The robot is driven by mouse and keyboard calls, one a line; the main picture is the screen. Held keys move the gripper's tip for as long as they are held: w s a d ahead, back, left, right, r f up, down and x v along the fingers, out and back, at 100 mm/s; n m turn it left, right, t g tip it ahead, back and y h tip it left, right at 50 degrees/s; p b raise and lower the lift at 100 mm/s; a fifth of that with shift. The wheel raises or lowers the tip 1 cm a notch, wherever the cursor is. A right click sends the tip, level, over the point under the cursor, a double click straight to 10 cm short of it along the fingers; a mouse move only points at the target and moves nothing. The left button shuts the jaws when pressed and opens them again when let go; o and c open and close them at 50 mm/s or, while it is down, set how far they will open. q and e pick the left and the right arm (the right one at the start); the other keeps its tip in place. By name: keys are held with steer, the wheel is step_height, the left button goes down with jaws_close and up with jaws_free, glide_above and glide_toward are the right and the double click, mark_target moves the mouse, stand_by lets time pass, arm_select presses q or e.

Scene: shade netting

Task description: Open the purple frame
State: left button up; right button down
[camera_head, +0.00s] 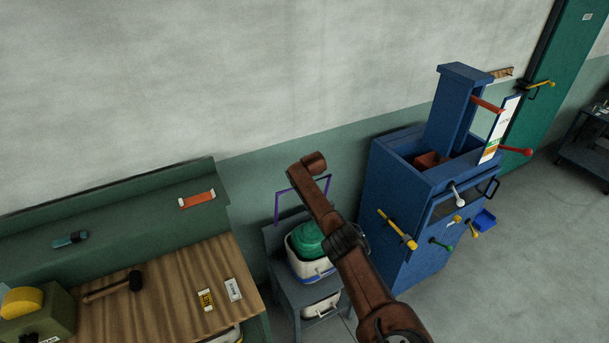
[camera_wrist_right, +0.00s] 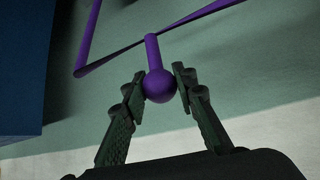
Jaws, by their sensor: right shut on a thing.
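The purple frame (camera_head: 277,206) is a thin open outline standing over a grey-blue stand beside the wall, partly hidden by my right arm in the head view. In the right wrist view its thin bars (camera_wrist_right: 93,30) cross the top, and a short stem with a round purple knob (camera_wrist_right: 160,86) comes off it toward me. My right gripper (camera_wrist_right: 159,80) has its two dark fingers on either side of the knob, shut on it. In the head view the right gripper's fingers are hidden behind the brown arm. My left gripper is in neither view.
The stand (camera_head: 284,284) bears a white container with a green lid (camera_head: 308,240). A blue cabinet (camera_head: 380,190) with projecting coloured handles is close on the right. A wooden bench (camera_head: 160,290) with a mallet (camera_head: 113,287) is on the left. Open floor lies at the far right.

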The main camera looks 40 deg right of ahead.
steer(key=c, duration=1.5)
jaws_free()
steer(key=shift+w+r, duration=0.1)
steer(key=shift+c, duration=0.2)
steer(key=v, duration=1.2)
